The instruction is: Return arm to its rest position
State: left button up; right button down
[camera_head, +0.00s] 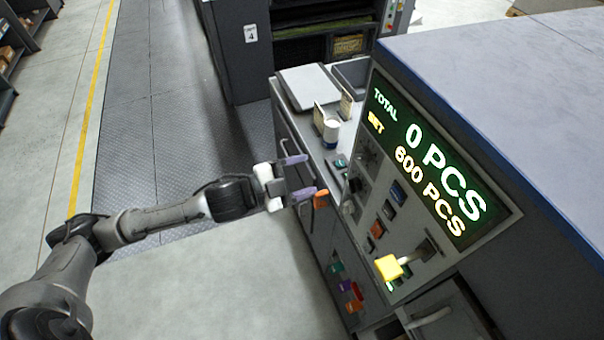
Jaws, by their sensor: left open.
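My left arm (160,218) reaches in from the lower left toward the machine's control panel. My left gripper (305,175) is open, with its two purple-tipped fingers apart and nothing visible between them. It is close to the left edge of the panel, near an orange knob or handle (321,198); I cannot tell whether the lower finger touches it. My right gripper is not in the view.
The display (425,160) reads TOTAL 0 PCS and SET 600 PCS. Coloured knobs (350,290) stick out lower down. Open floor (215,285) lies left of the machine.

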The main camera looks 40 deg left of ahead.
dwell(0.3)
pick_arm(q)
jog(key=s+a+f+n+g+y, duration=0.1)
jog(key=a+f+n+g+y, duration=0.2)
jog(key=a+f+n+y, duration=0.45)
jog(key=s+d+f+n+g, duration=0.2)
jog(key=s+f, duration=0.3)
jog(key=s, duration=0.3)
jog(key=s+d+f+n+g+y, duration=0.1)
jog(key=s+d+f+g, duration=0.3)
jog(key=s, duration=0.5)
jog(key=s+d+f+n+g+y, duration=0.1)
jog(key=s+d+f+n+g, duration=0.1)
jog(key=s+f, duration=0.5)
jog(key=shift+s+d+n+g, duration=0.4)
jog(key=shift+s+d+n, duration=0.05)
jog(key=shift+s+d, duration=0.45)
jog(key=r+p, duration=1)
jog(key=w+r+p, duration=0.1)
jog(key=r+p, duration=0.5)
jog(key=shift+c, duration=0.3)
